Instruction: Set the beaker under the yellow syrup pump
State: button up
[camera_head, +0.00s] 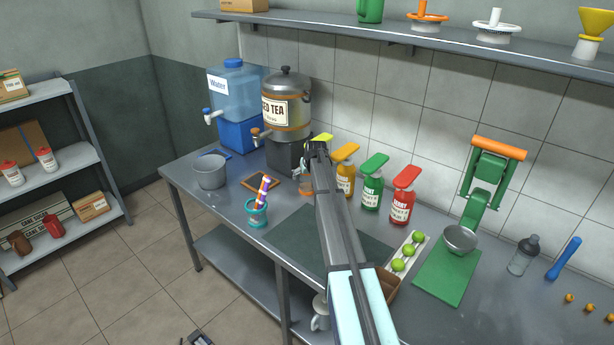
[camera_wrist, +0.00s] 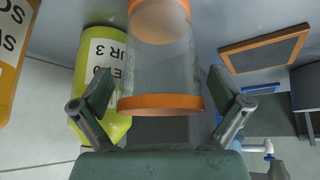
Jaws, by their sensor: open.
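A clear beaker with orange bands (camera_wrist: 160,75) stands between the spread fingers of my gripper (camera_wrist: 160,108) in the wrist view. The fingers are open, with a gap visible on each side. In the head view the beaker (camera_head: 305,188) is mostly hidden by my gripper (camera_head: 308,168); its orange lower part shows. The yellow syrup pump bottle (camera_wrist: 100,75), labelled with a 3, is close beside the beaker in the wrist view. In the head view only its yellow pump top (camera_head: 322,138) shows behind my arm. I cannot tell whether the beaker is under its spout.
An amber pump bottle (camera_head: 345,182), a green one (camera_head: 372,190) and a red one (camera_head: 402,205) stand along the wall. The iced tea dispenser (camera_head: 287,110) is behind left. A wooden-framed board (camera_head: 260,183) and a teal cup with straws (camera_head: 257,213) are left.

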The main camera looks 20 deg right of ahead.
jog(key=shift+r, duration=0.2)
jog(key=shift+s+r, duration=0.2)
jog(key=b+v, duration=0.2)
jog(key=v, duration=0.4)
jog(key=shift+s+r, duration=0.15)
jog(key=shift+r, duration=0.25)
jog(key=shift+a, duration=0.1)
